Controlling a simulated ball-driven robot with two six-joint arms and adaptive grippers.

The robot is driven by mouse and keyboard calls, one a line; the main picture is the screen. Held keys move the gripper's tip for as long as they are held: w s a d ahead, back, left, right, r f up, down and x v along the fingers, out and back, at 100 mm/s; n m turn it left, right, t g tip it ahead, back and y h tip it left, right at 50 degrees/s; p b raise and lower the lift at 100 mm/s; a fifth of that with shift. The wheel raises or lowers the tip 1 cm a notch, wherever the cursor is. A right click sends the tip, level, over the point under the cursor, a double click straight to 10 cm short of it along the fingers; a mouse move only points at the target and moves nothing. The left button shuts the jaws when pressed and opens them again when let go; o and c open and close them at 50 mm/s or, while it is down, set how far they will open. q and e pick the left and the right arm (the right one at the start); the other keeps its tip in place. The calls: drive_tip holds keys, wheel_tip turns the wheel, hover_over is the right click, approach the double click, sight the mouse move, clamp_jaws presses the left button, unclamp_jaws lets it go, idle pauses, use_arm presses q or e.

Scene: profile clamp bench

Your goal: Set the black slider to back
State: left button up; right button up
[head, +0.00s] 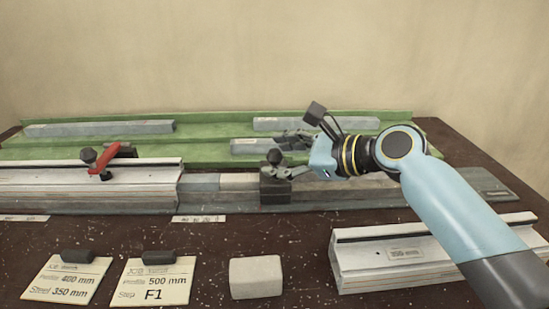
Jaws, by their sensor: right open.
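The black slider (275,191) is a dark block with a round knob (274,157) on top. It sits on the long grey rail (340,196) that runs across the middle of the bench. My right gripper (286,160) comes in from the right and is open, its fingers close around or beside the knob. I cannot tell whether they touch it. The fingers hide part of the slider's top. My left gripper is out of view.
A red lever clamp (104,162) sits on the left profile (90,185). Grey bars (100,128) lie on the green tray (215,139) behind. In front are two job cards (150,282), a pale block (256,277) and another profile (400,262). Dark bench top (215,245) shows between them.

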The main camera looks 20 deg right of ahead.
drive_tip(key=shift+x, duration=0.8)
drive_tip(key=c, duration=0.4)
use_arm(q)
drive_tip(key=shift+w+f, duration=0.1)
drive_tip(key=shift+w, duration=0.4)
use_arm(e)
clamp_jaws()
